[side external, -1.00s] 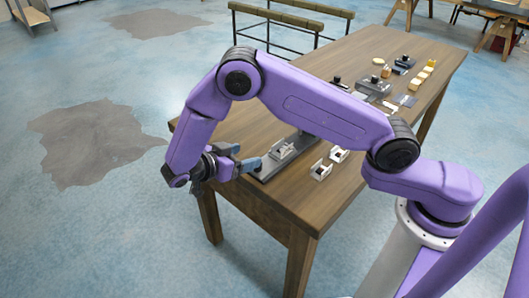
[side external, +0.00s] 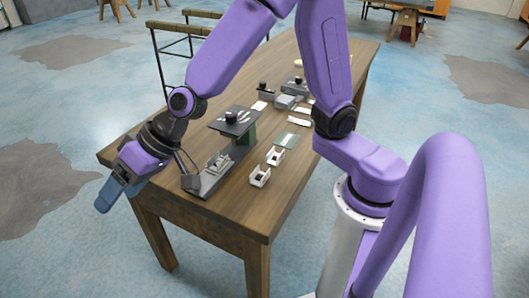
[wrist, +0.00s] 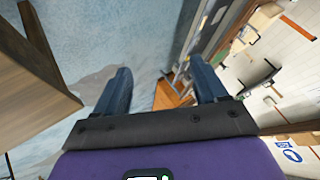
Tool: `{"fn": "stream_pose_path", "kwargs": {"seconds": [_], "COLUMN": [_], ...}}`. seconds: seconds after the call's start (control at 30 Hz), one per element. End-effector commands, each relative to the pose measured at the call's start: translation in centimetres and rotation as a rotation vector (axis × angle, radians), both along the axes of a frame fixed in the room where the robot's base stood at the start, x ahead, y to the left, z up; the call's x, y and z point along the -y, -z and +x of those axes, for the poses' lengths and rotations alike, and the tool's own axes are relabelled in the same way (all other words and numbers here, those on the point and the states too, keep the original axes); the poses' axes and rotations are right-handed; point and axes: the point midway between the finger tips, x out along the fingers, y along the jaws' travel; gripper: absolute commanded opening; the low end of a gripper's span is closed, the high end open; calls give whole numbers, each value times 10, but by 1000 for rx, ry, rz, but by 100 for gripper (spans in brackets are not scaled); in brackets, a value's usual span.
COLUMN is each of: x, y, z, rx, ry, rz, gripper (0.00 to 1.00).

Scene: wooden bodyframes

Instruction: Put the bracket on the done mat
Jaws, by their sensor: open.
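Two small pale brackets, a nearer one (side external: 260,177) and a farther one (side external: 275,156), sit on the wooden table in the side external view. A grey bracket-like piece (side external: 218,162) sits on a dark long fixture (side external: 202,183) left of them. A flat grey-green rectangle (side external: 287,141) lies behind the pale brackets; I cannot tell whether it is the done mat. My gripper (side external: 110,194) is past the table's left edge, away from all of these. In the wrist view its fingers (wrist: 162,88) are apart with nothing between them; no bracket shows there.
A dark raised plate (side external: 232,122) on a green post stands at the fixture's far end. More small parts and blocks (side external: 287,101) lie farther back on the table (side external: 218,218). A dark rail frame (side external: 170,62) stands behind the left side. The table's near end is bare.

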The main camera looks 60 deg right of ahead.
Motion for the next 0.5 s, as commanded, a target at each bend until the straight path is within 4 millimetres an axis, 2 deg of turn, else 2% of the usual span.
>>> {"fn": "stream_pose_path", "kwargs": {"seconds": [0.03, 0.1, 0.17, 0.23, 0.33, 0.4, 0.5], "x": [10, 30, 54, 89, 142, 177, 214], "y": [-5, -5, -4, 0, 6, 9, 11], "z": [-33, -76, -112, -149, -188, -205, -218], "rx": [-20, -53, -78, -101, -126, -136, -141], "ry": [-127, -295, -432, -572, -729, -802, -869], "rz": [-31, -101, -179, -285, -453, -561, -686], "gripper": [72, 72, 72, 72, 72, 72, 72]}}
